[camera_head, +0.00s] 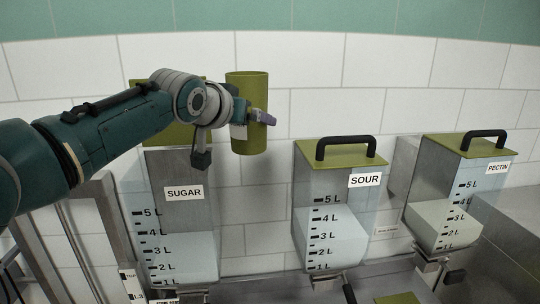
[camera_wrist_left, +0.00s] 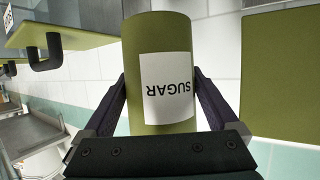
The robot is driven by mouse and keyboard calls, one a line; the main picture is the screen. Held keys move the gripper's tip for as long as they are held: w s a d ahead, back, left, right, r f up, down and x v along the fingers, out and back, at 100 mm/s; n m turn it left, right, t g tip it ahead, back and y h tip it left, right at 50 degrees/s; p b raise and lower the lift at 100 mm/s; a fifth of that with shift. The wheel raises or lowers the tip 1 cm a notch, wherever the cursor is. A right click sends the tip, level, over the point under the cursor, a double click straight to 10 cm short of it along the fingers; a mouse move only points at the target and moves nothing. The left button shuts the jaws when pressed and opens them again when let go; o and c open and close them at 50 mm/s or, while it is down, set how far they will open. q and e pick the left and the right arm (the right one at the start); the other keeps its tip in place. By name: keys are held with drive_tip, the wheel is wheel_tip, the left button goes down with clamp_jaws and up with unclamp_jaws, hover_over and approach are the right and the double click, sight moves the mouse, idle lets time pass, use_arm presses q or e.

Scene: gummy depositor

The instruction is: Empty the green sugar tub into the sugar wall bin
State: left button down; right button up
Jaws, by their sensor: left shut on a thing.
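The green sugar tub (camera_head: 248,112) is an olive cylinder, held upright against the tiled wall, above and to the right of the sugar wall bin. My left gripper (camera_head: 262,118) is shut around its side. In the left wrist view, which is upside down, both fingers grip the tub (camera_wrist_left: 158,45) beside its SUGAR label (camera_wrist_left: 167,88). The tub's contents are hidden. The clear sugar wall bin (camera_head: 186,215) stands at left with white fill in its lower part. Its olive lid (camera_head: 165,135) stands raised behind my left arm. My right gripper is out of view.
The sour bin (camera_head: 330,222) and pectin bin (camera_head: 447,205) stand to the right with closed olive lids and black handles. A gap of bare wall lies between the sugar and sour bins. A metal counter (camera_head: 500,245) is at far right.

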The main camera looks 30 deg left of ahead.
sight(248, 97)
use_arm(q)
wheel_tip(248, 97, up, 4)
drive_tip(key=shift+r, duration=0.1)
drive_tip(key=s+d, duration=0.2)
drive_tip(key=s, duration=0.1)
drive_tip(key=s+d, duration=0.3)
drive_tip(key=shift+s+d, duration=0.1)
idle(0.3)
